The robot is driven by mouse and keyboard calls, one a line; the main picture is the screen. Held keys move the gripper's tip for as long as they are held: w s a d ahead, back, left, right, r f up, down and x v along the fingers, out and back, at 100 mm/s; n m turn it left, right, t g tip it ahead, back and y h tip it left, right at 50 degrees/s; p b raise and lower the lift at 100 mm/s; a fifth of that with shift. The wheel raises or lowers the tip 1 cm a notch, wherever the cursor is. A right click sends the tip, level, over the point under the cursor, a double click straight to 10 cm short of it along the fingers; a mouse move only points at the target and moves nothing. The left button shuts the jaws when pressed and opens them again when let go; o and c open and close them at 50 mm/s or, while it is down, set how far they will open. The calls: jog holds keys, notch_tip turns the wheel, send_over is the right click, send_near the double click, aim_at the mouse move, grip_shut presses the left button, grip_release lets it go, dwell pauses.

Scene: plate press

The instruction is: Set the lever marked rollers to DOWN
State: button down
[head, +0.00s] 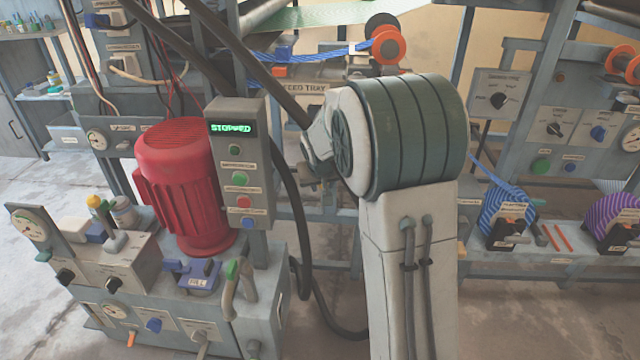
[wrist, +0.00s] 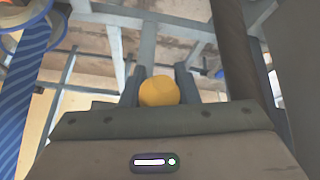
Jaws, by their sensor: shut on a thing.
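In the wrist view, my gripper (wrist: 158,78) is shut on a round yellow knob (wrist: 159,92), with one dark finger on each side of it. The stem below the knob is hidden by the gripper body, so the lever's position does not show. No label is visible in the wrist view, so I cannot read whether this is the rollers lever. In the head view, my own arm covers the middle of the picture, and the gripper and its knob cannot be made out.
In the head view, a control box (head: 240,165) reads STOPPED beside a red motor (head: 185,185). Another yellow-topped handle (head: 94,201) stands at the left. Blue and purple rolls (head: 506,216) sit on the right rack. A blue striped band (wrist: 22,90) hangs left of my gripper.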

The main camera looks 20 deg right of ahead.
jog(key=shift+w+d+r, duration=0.25)
jog(key=shift+d+r, duration=0.15)
jog(key=shift+d, duration=0.05)
jog(key=c, duration=1.5)
grip_release()
jog(key=o, duration=0.4)
jog(key=shift+d+f, duration=0.1)
jog(key=shift+d, duration=0.1)
jog(key=p+v, duration=0.1)
jog(key=v, duration=0.3)
jog(key=p+v, duration=0.2)
jog(key=v, duration=0.3)
jog(key=p+v, duration=0.1)
jog(key=v, duration=0.3)
jog(key=shift+s+a+p, duration=0.3)
jog(key=shift+a, duration=0.1)
jog(key=s+r+g+p, duration=0.1)
jog(key=s+r+p, duration=0.7)
jog(key=r+p, duration=0.1)
jog(key=s+a+r+g+y+p, duration=0.1)
jog(key=s+r+p, duration=0.8)
jog(key=r+p, duration=0.1)
jog(key=s+a+r+g+p, duration=0.1)
jog(key=s+r+p, duration=0.8)
jog(key=p, duration=0.3)
jog(key=shift+r+y, duration=0.4)
jog(key=shift+r, duration=0.1)
